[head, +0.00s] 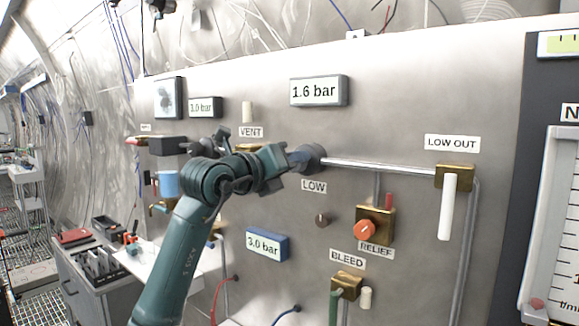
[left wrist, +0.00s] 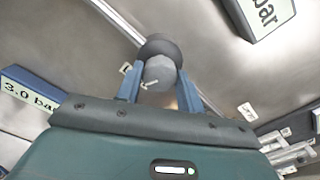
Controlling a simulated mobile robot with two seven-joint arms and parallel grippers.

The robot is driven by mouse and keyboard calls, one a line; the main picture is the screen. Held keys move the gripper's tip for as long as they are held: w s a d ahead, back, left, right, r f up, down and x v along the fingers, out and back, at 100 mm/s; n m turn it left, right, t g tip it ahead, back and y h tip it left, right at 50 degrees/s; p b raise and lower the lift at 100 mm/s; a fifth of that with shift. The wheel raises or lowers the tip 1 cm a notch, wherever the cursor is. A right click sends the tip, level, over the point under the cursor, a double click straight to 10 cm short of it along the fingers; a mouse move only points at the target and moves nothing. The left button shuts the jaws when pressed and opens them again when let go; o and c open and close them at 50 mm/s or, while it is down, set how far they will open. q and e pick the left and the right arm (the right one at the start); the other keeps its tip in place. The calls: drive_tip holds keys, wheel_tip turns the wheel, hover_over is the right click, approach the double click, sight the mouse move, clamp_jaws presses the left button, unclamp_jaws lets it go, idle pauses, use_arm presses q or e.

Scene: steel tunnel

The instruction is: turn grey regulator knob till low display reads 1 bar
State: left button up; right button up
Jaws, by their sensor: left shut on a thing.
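The grey regulator knob (head: 309,158) sits on the panel just above the LOW label (head: 314,186). My left gripper (head: 296,160) reaches it from the left and is shut on it. The low display (head: 319,91) above the knob reads 1.6 bar. My right gripper is in neither view.
A pipe (head: 375,165) runs right from the knob to the brass LOW OUT valve (head: 455,178) with its white lever. Below are the orange RELIEF knob (head: 364,230), the BLEED valve (head: 346,284) and a blue 3.0 bar display (head: 267,245). A bench (head: 92,285) stands lower left.

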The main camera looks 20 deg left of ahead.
use_arm(q)
drive_tip(key=shift+n, duration=0.5)
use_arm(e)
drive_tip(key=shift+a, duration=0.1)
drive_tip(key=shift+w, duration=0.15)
use_arm(q)
drive_tip(key=o, duration=1)
drive_tip(key=b+v, duration=0.3)
drive_tip(key=v, duration=1)
drive_tip(key=shift+s+b, duration=0.15)
drive_tip(key=shift+b, duration=0.25)
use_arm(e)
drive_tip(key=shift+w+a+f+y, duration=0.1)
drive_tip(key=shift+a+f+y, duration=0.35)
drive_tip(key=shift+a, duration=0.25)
